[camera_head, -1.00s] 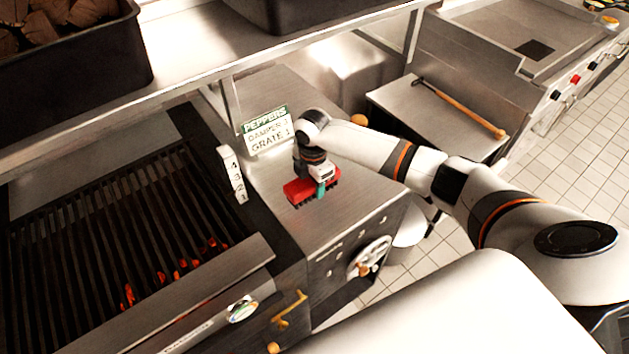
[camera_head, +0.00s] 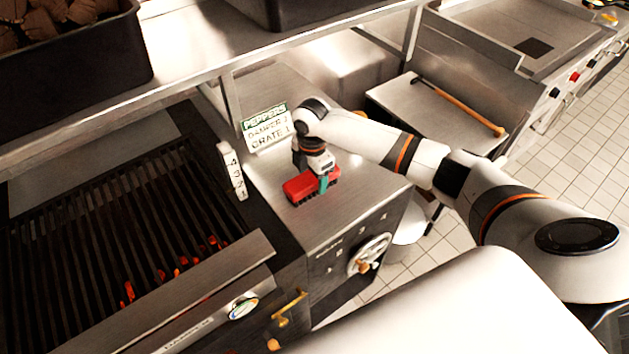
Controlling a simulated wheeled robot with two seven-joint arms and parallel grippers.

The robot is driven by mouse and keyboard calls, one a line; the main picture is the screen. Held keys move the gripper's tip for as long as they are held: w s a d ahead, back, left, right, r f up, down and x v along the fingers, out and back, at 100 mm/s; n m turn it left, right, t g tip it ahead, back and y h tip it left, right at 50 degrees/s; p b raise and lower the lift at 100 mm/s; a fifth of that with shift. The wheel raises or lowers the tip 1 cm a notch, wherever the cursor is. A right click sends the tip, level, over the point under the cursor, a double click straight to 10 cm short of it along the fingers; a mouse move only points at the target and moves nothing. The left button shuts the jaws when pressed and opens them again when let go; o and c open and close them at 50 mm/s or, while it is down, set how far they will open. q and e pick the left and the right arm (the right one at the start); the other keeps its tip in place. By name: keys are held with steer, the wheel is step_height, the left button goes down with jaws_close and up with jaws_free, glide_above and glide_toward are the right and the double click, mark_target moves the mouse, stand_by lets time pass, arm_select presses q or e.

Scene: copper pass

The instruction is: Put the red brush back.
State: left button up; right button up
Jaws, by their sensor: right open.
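The red brush (camera_head: 299,187) lies on the steel counter (camera_head: 350,200) beside the grill, its dark bristles facing down. My right gripper (camera_head: 325,184) is right over the brush's right end, pointing down, with a teal finger showing in front of the brush. Its jaws are open. Whether a finger touches the brush cannot be told, and the far finger is hidden. My left gripper is out of view.
A grill (camera_head: 110,240) with glowing coals is at left. A number marker (camera_head: 232,171) and a PEPPERS sign (camera_head: 266,128) stand near the brush. A wooden-handled tool (camera_head: 460,105) lies on the right counter. A shelf (camera_head: 190,60) overhangs the back.

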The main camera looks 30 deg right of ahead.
step_height(320, 180, up, 10)
steer(key=b, duration=0.1)
steer(key=shift+b, duration=0.35)
steer(key=shift+s, duration=0.1)
